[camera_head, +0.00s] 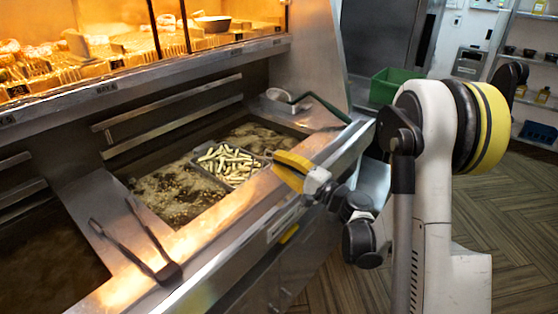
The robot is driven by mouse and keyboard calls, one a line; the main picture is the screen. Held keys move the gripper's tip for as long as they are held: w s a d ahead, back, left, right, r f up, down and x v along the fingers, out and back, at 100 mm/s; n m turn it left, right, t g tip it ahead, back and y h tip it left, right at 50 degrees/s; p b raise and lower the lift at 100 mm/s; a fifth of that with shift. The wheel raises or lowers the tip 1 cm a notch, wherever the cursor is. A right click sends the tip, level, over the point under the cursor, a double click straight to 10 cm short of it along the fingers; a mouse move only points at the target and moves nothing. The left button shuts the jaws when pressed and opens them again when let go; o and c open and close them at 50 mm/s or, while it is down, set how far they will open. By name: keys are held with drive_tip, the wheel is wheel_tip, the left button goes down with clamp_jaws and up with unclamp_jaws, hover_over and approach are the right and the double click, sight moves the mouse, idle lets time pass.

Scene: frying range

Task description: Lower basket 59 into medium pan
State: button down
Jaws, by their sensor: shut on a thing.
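A wire basket (211,176) filled with pale yellow fries sits at the middle of the fryer, at or just above the oil; its exact depth is hard to tell. No number can be read on it. Bubbling oil shows in the pan area to its left (165,193) and behind it to the right (262,133). Which pan is the medium one cannot be told. My gripper (278,160) is at the basket's right side, over the fryer's front edge.
Black tongs (150,250) lie on the steel divider at the left front. A second basket (278,95) with a dark green handle rests at the back right. Lit food shelves (100,55) overhang the fryer. A green crate (388,87) stands behind; wood floor is open at right.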

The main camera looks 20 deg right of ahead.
drive_tip(key=shift+f, duration=0.1)
drive_tip(key=c, duration=1.3)
unclamp_jaws()
drive_tip(key=shift+a, duration=0.1)
